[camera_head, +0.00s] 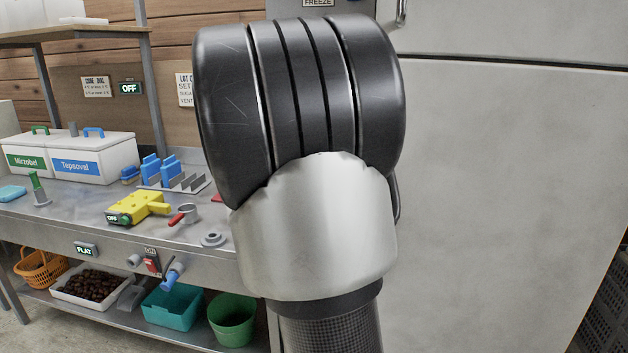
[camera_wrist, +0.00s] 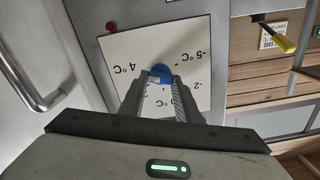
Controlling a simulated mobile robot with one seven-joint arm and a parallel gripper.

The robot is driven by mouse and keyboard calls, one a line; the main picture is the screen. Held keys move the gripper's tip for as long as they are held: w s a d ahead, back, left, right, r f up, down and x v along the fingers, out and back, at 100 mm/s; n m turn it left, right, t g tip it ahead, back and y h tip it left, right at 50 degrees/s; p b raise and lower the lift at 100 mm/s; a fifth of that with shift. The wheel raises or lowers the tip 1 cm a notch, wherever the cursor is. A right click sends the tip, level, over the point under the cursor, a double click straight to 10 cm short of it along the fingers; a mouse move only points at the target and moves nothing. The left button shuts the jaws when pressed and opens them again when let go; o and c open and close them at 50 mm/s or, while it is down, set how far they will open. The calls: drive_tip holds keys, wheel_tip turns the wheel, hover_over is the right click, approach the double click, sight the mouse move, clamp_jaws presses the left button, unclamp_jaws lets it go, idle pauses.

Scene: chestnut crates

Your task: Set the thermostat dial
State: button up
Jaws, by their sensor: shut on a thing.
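The blue thermostat dial (camera_wrist: 160,70) sits on a white plate (camera_wrist: 197,35) in the wrist view, where the printing appears upside down. "4 °C" is printed to its left, "-5 °C" to its right, and a partly hidden "-2" lower right. My gripper (camera_wrist: 161,79) is shut on the dial, one finger on each side. The fingers hide most of the dial, so I cannot tell which mark it points to. In the head view my dark and silver arm covers the middle, and neither dial nor gripper shows there.
A metal handle (camera_wrist: 32,85) stands out at the left of the wrist view, and a yellow-ended lever (camera_wrist: 282,43) at upper right. A small red knob (camera_wrist: 110,26) is near the plate. In the head view, a cluttered steel bench (camera_head: 60,222) is left and a large grey cabinet (camera_head: 500,180) right.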

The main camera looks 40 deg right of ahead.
drive_tip(key=shift+m, duration=0.3)
drive_tip(key=o, duration=1)
drive_tip(key=shift+o, duration=0.2)
drive_tip(key=b+v, duration=0.4)
drive_tip(key=v, duration=1.3)
drive_tip(key=shift+s, duration=0.2)
drive_tip(key=shift+a, duration=0.1)
